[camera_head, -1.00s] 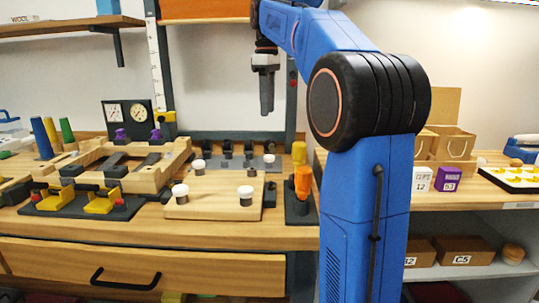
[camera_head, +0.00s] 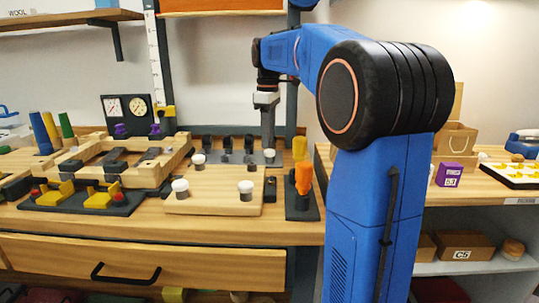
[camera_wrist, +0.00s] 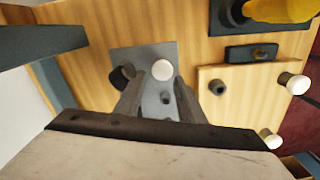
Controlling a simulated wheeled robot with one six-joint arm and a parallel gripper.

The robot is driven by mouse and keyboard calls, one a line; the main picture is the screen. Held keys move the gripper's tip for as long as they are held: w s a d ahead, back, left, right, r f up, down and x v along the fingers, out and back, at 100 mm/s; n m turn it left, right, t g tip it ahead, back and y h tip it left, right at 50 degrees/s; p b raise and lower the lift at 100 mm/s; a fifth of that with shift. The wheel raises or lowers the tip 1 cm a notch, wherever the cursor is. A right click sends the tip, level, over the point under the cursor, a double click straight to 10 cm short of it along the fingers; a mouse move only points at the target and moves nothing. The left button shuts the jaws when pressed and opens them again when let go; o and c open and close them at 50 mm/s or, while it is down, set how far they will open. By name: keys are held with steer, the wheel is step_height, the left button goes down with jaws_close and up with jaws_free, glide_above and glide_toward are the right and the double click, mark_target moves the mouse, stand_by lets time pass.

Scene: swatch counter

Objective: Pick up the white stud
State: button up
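A white stud (camera_head: 269,154) with a round white top stands on the grey plate (camera_head: 240,165) at the back of the counter. In the wrist view its white top (camera_wrist: 162,69) lies at the gap between my fingertips, near their far end. My gripper (camera_head: 268,145) points down right over this stud in the head view. In the wrist view my gripper (camera_wrist: 160,83) is open, its two dark fingers apart. I cannot tell whether the fingertips reach down beside the stud.
Dark pegs (camera_head: 227,143) stand in a row behind. An orange-handled tool (camera_head: 303,178) stands just to the right, and a wooden frame (camera_head: 150,172) to the left.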

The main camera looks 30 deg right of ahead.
mark_target(270, 150)
steer(key=shift+s+f, duration=0.2)
steer(key=shift+f, duration=1.1)
steer(key=shift+s+f, duration=0.15)
steer(key=shift+f, duration=1.1)
steer(key=shift+d, duration=0.1)
steer(key=c, duration=0.7)
